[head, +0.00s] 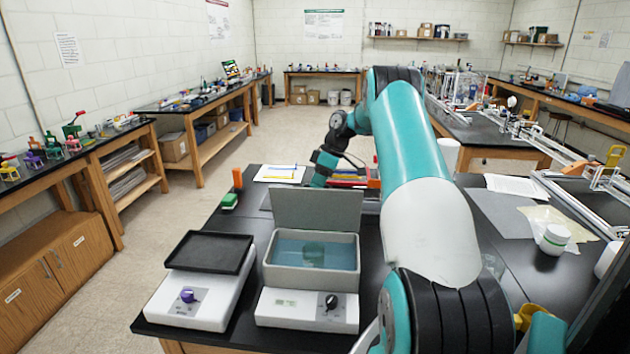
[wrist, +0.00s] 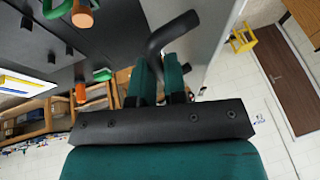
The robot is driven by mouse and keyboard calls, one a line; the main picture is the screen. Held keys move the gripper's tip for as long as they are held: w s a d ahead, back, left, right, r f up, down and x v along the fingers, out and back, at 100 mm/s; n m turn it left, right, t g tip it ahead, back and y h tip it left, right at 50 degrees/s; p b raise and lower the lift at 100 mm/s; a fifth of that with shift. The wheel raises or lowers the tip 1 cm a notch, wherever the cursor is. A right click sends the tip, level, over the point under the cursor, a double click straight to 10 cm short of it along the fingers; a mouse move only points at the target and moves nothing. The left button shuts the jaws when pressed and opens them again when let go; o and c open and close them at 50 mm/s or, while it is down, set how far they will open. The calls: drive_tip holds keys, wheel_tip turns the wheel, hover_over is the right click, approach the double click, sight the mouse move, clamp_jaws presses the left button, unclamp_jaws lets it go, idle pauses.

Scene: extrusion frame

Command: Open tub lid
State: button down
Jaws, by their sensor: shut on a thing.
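The tub (head: 357,281) is a light grey bath with bluish water and a control panel with a dark knob in front. Its flat grey lid (head: 318,208) stands raised, close to upright, along the tub's back edge, so the tub's top is open. In the head view my arm reaches behind the lid, which hides my gripper. In the wrist view the lid (wrist: 195,22) is a grey panel at the top. My gripper (wrist: 160,72) has its teal fingers closed on the lid's dark bent handle (wrist: 168,36).
A white device with a black tray (head: 210,252) and a purple knob stands left of the tub.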

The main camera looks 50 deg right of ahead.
drive_tip(key=shift+s+a+f, duration=0.15)
drive_tip(key=shift+f, duration=0.25)
drive_tip(key=c, duration=1.2)
unclamp_jaws()
drive_tip(key=shift+o, duration=0.2)
drive_tip(key=shift+r, duration=0.15)
drive_tip(key=p+v, duration=0.7)
drive_tip(key=v, duration=0.5)
